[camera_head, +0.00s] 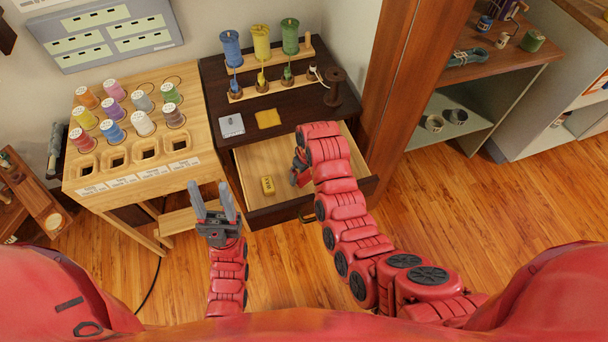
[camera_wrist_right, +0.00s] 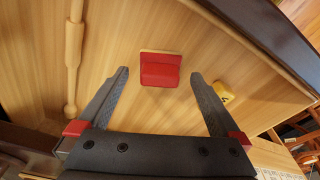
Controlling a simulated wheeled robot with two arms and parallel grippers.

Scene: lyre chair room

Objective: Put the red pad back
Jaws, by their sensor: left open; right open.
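The red pad (camera_wrist_right: 160,72) lies on the pale wooden floor of the open drawer (camera_head: 247,170), seen in the right wrist view. In the head view my right arm hides it. My right gripper (camera_wrist_right: 160,78) is open and empty over the drawer, its fingers either side of the pad in the picture and apart from it. In the head view my right gripper (camera_head: 297,176) is mostly hidden behind its own arm. My left gripper (camera_head: 211,187) is open and empty, pointing up in front of the spool table, left of the drawer.
A yellow block (camera_head: 268,185) lies in the drawer; a turned wooden rod (camera_wrist_right: 73,55) lies there too. On the dark cabinet top are a grey pad (camera_head: 231,125), a yellow pad (camera_head: 268,118) and a rack of spools (camera_head: 262,55). A spool table (camera_head: 148,178) stands left.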

